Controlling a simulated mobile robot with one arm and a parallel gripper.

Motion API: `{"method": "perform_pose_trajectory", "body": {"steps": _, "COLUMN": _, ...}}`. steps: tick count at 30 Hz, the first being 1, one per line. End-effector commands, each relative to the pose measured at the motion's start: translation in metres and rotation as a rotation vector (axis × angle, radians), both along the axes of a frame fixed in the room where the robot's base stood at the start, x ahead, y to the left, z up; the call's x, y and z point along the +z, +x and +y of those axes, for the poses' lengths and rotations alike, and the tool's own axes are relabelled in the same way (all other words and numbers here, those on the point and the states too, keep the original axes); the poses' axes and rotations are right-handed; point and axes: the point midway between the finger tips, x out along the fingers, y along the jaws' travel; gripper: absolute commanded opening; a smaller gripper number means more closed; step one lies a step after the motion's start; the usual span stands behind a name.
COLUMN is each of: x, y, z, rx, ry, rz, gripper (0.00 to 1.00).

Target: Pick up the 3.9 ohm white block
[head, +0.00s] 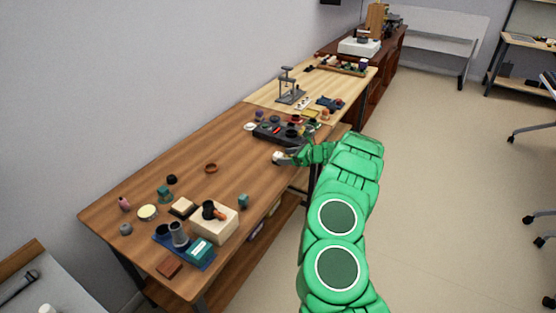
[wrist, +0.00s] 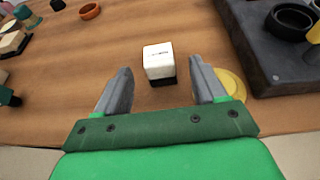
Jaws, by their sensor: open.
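The white block (wrist: 158,57) stands on the wooden table in the wrist view, with small dark print on its front face and a dark lower part. The print is too small to read. My gripper (wrist: 160,75) is open, with one grey finger on each side of the block's near end and clear gaps between. The block lies just ahead of the fingertips, level with the middle of the opening. In the head view, my gripper (head: 284,153) is at the table's right edge, and the white block (head: 277,157) shows small beside it, partly hidden.
A dark tray (wrist: 262,55) with black rings lies right of the block, and a yellow disc (wrist: 231,84) is close by the right finger. An orange ring (wrist: 90,11) lies at the far left. Bare wood (wrist: 115,45) surrounds the block's left side.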

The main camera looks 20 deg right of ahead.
Motion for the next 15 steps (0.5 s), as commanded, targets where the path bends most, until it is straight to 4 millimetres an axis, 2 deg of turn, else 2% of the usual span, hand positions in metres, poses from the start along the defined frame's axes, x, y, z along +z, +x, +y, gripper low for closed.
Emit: {"method": "perform_pose_trajectory", "body": {"steps": 15, "x": -0.015, "y": 0.027, "z": 0.03, "rx": 0.002, "ry": -0.001, "rz": -0.002, "gripper": 0.7}}
